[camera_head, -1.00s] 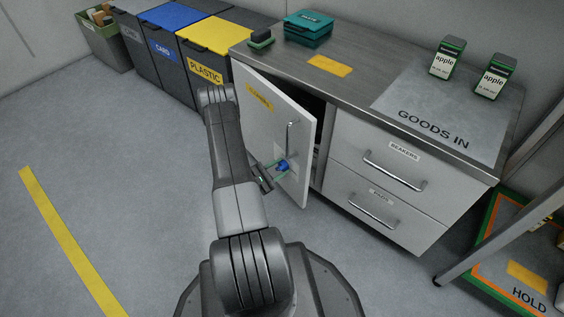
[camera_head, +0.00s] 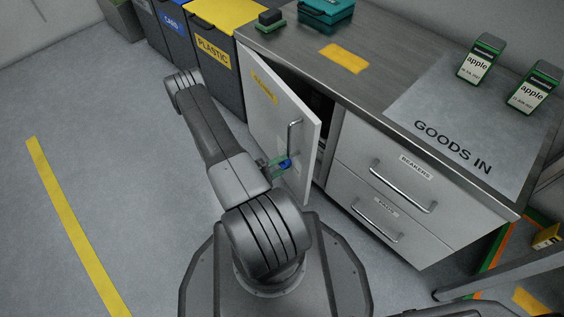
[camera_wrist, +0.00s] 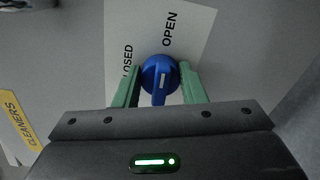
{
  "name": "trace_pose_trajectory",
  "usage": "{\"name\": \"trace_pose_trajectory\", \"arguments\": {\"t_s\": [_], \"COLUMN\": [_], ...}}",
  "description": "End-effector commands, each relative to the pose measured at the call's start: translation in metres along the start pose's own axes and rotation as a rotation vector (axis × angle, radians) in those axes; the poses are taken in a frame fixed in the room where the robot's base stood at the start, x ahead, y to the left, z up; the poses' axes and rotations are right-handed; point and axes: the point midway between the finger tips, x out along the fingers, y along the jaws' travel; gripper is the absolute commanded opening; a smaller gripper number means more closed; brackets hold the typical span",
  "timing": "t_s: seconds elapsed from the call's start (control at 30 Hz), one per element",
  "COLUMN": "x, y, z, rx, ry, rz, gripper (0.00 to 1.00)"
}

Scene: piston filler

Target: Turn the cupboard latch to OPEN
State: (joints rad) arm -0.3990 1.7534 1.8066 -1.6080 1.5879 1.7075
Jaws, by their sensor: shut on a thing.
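The blue cupboard latch (camera_wrist: 160,78) sits on a white label plate (camera_wrist: 187,22) with OPEN printed on the right and CLOSED, partly covered, on the left. A white line on the latch runs nearly straight along the picture's upright, between the two words. My gripper (camera_wrist: 160,88) is shut on the latch, a green finger on each side of it. In the head view the latch (camera_head: 286,164) shows on the lower part of the cupboard door (camera_head: 262,120), partly hidden by my gripper. The door stands ajar, with a dark gap at its right edge.
A vertical handle (camera_head: 293,138) is on the door above the latch. Drawers with bar handles (camera_head: 403,190) are to the right. The PLASTIC bin (camera_head: 212,50) stands to the left. The counter (camera_head: 385,68) is above. The floor at left, by the yellow line (camera_head: 75,235), is clear.

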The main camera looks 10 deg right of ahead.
Motion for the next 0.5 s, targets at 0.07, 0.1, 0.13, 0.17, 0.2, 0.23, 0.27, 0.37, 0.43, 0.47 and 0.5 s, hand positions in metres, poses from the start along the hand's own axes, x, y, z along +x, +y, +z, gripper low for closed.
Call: {"name": "trace_pose_trajectory", "arguments": {"t_s": [0.07,0.1,0.13,0.17,0.2,0.23,0.27,0.37,0.43,0.47,0.5], "x": [-0.0003,-0.0003,-0.0003,-0.0003,-0.0004,-0.0004,-0.0004,-0.0004,-0.0004,-0.0004,-0.0004], "y": [-0.0007,-0.0007,-0.0008,-0.0008,-0.0008,-0.0009,-0.0009,-0.0009,-0.001,-0.001,-0.001], "z": [0.0002,0.0002,0.0002,0.0002,0.0002,0.0002,0.0001,0.0001,0.0,0.0,-0.0001], "rx": [0.024,0.035,0.042,0.048,0.056,0.06,0.064,0.07,0.072,0.073,0.073], "ry": [0.001,0.001,0.001,0.002,0.002,0.002,0.002,0.002,0.002,0.002,0.002], "rz": [0.0,0.0,0.0,0.0,0.0,0.0,0.0,0.0,-0.001,-0.001,-0.001], "gripper": [0.0,0.0,0.0,0.0,0.0,0.0,0.0,0.0,0.0,0.0,0.0]}}
